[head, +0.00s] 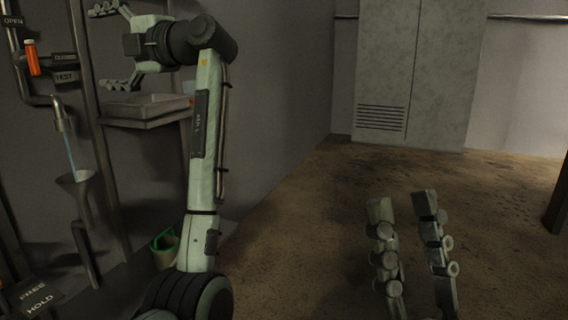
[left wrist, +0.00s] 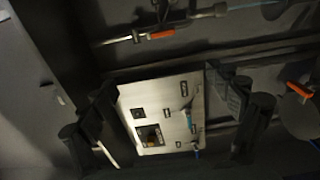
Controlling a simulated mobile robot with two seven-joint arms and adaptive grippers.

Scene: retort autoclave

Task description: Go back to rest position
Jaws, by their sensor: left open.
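My left gripper (head: 101,47) is open at the upper left of the head view, with its fingers wide apart and nothing between them. Its arm stands raised, in front of the wall fittings. In the left wrist view both fingers (left wrist: 165,125) show far apart, with a pale panel with small labels (left wrist: 160,112) beyond them. My right gripper (head: 402,205) is low at the right of the head view, fingers pointing up and apart, with only floor seen between them.
A metal tray on a shelf (head: 146,108), an orange-handled valve (head: 32,58), a funnel (head: 77,181) under a thin blue stream and a green container (head: 164,247) are near my left arm. A grey cabinet (head: 410,75) stands at the back. The floor (head: 300,225) between is clear.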

